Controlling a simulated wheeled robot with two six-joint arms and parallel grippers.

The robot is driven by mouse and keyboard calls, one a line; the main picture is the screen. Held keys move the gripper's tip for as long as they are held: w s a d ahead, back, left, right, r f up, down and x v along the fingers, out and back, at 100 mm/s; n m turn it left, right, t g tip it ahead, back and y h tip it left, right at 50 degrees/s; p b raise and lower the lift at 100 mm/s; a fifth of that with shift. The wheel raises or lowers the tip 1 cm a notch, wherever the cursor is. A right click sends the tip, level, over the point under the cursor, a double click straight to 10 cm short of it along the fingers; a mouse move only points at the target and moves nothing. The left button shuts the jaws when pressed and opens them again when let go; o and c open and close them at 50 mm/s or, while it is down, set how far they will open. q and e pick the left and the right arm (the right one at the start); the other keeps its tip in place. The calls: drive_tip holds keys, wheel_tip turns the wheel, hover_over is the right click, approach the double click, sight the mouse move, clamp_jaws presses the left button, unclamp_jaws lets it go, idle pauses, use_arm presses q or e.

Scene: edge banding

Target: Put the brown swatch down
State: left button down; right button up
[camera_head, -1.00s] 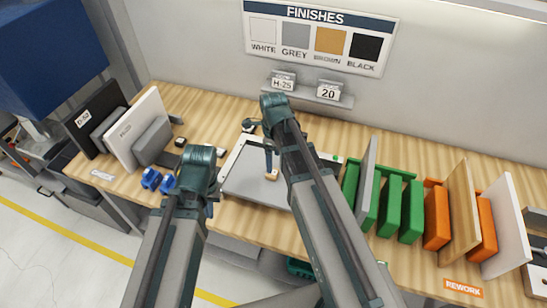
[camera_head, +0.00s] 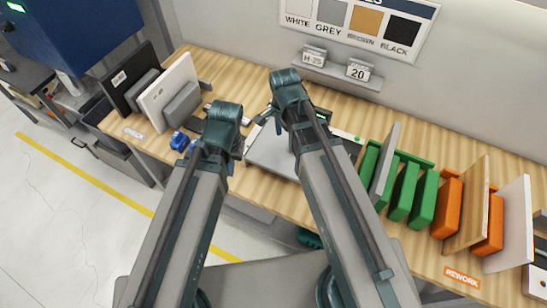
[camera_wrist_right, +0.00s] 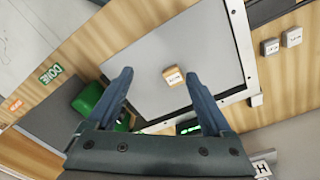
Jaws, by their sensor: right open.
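The brown swatch (camera_wrist_right: 173,76) is a small tan block with a white label. In the right wrist view it rests on a grey plate with a white frame (camera_wrist_right: 147,50), just beyond and between my right gripper's fingertips (camera_wrist_right: 158,74). Those fingers are wide apart and hold nothing. In the head view the swatch is hidden behind my right arm, and the right gripper (camera_head: 268,113) is partly seen over the plate (camera_head: 270,155). My left gripper (camera_head: 234,152) is left of the plate, its fingers mostly hidden by its own wrist.
Green racks (camera_head: 403,190) and orange racks (camera_head: 447,207) with upright panels stand on the right. Black (camera_head: 128,82) and white (camera_head: 168,92) panels stand on the left beside blue parts (camera_head: 180,141).

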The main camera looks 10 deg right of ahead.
drive_tip(key=s+a+n, duration=0.5)
drive_tip(key=s+n, duration=0.4)
drive_tip(key=n, duration=0.8)
drive_tip(key=shift+a+n+h, duration=0.3)
drive_tip(key=shift+n+h, duration=0.1)
wheel_tip(320, 180, down, 14)
drive_tip(key=b, duration=1.4)
drive_tip(key=shift+f, duration=0.15)
drive_tip(key=shift+r, duration=0.2)
